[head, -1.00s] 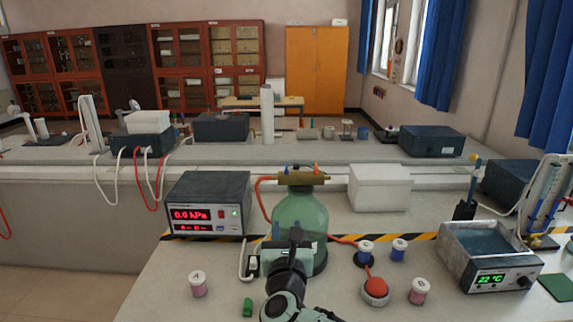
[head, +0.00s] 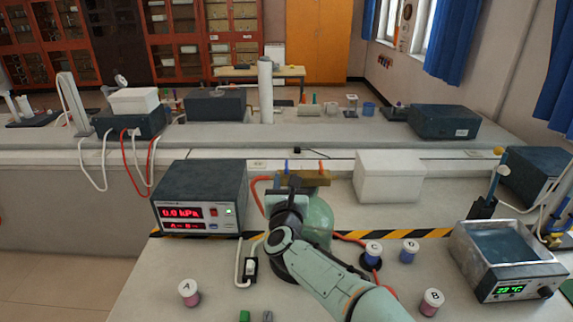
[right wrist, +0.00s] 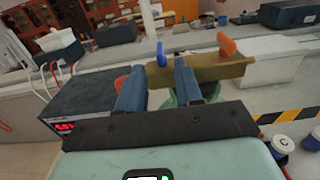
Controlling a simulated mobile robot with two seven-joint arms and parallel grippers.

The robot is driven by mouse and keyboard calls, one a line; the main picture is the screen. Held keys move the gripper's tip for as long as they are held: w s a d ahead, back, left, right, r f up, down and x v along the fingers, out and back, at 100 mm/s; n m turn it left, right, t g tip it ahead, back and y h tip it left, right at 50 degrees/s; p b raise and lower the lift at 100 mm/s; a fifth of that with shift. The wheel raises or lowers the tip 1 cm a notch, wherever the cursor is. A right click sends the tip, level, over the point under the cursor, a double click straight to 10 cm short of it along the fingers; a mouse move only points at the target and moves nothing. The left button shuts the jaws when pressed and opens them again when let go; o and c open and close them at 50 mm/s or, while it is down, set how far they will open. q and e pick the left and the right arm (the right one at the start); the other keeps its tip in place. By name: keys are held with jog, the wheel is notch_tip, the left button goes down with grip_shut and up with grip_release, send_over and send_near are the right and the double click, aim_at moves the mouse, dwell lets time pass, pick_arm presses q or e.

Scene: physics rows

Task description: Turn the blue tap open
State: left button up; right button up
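The brass manifold (head: 312,178) sits on top of the green glass bottle (head: 319,218). The blue tap (head: 287,167) stands upright from the manifold's left part, and it also shows in the right wrist view (right wrist: 161,54). An orange tap (right wrist: 227,45) stands on the manifold's right part. My right gripper (right wrist: 160,82) is open and empty. Its two fingers point at the manifold, with the blue tap showing beyond and between them, seemingly apart from both. In the head view my right gripper (head: 288,190) covers part of the manifold and bottle. My left gripper is out of view.
A pressure meter (head: 200,197) reading 0.0 kPa stands left of the bottle. A white box (head: 389,177) stands to the right behind it. Labelled jars A (head: 188,293), B (head: 431,302), C (head: 372,254) and D (head: 409,250) and a water bath (head: 505,262) share the bench.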

aim_at(287, 172)
jog(key=w+p, duration=0.1)
jog(key=w, duration=0.3)
jog(key=shift+w+r+p, duration=0.2)
jog(key=shift+p, duration=0.2)
jog(key=shift+w+f, duration=0.15)
jog(key=shift+w, duration=0.4)
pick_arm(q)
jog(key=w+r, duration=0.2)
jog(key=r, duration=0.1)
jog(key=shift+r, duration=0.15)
pick_arm(e)
jog(key=shift+s, duration=0.1)
